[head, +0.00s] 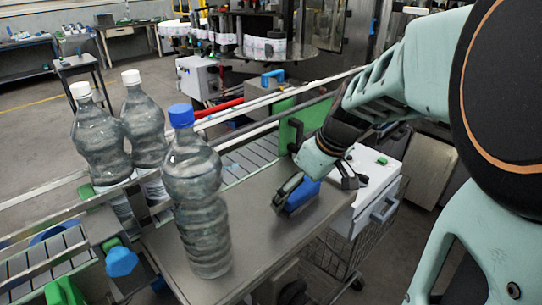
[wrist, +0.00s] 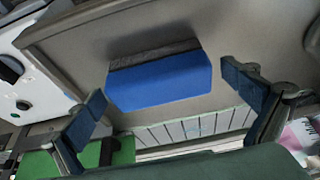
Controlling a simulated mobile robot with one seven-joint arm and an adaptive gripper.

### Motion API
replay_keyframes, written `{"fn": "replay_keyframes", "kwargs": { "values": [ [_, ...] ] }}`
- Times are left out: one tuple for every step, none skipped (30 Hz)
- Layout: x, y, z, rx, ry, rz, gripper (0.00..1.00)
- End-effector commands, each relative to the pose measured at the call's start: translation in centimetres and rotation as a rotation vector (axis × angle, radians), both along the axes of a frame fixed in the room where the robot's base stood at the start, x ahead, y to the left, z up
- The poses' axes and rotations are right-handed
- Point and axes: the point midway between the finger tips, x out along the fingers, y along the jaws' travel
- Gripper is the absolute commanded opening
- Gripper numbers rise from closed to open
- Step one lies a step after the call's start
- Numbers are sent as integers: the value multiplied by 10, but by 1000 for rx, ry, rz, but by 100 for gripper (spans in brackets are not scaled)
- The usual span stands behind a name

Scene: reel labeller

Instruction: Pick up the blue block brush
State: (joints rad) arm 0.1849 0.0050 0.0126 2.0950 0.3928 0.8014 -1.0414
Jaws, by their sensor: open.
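The blue block brush (head: 301,196) lies on the grey metal plate (head: 262,232) in the head view, partly hidden behind a finger of my gripper. In the wrist view the brush (wrist: 160,79) shows a blue block with a strip of dark grey bristles along its upper side. My gripper (head: 312,190) is above the plate at the brush. In the wrist view its two blue-padded fingers (wrist: 167,103) are spread wide, one to each side of the brush's lower part. Neither finger appears to touch it, and nothing is between them but the brush.
A large bottle with a blue cap (head: 194,196) stands on the plate left of my gripper. Two white-capped bottles (head: 101,137) stand behind it by the conveyor (head: 245,158). A white control box (head: 368,182) is right of the plate. The plate between bottle and brush is clear.

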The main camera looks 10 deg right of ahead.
Motion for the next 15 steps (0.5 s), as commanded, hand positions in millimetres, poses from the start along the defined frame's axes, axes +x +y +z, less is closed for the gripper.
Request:
{"fn": "replay_keyframes", "kwargs": {
  "values": [
    [0, -1, -2, -1, -1, 0, 100],
    [0, -1, -2, 0, -1, 0, 100],
    [0, -1, -2, 0, -1, 0, 100],
    [0, -1, -1, 0, -1, 0, 100],
    [0, -1, -1, 0, -1, 0, 100],
    [0, -1, -1, 0, -1, 0, 100],
    [0, -1, -1, 0, -1, 0, 100],
    [0, -1, -1, 0, -1, 0, 99],
    [0, -1, -1, 0, -1, 0, 94],
    [0, -1, -1, 0, -1, 0, 91],
    [0, -1, -1, 0, -1, 0, 88],
    [0, -1, -1, 0, -1, 0, 84],
    [0, -1, -1, 0, -1, 0, 80],
    [0, -1, -1, 0, -1, 0, 77],
    [0, -1, -1, 0, -2, 1, 72]
  ]
}}
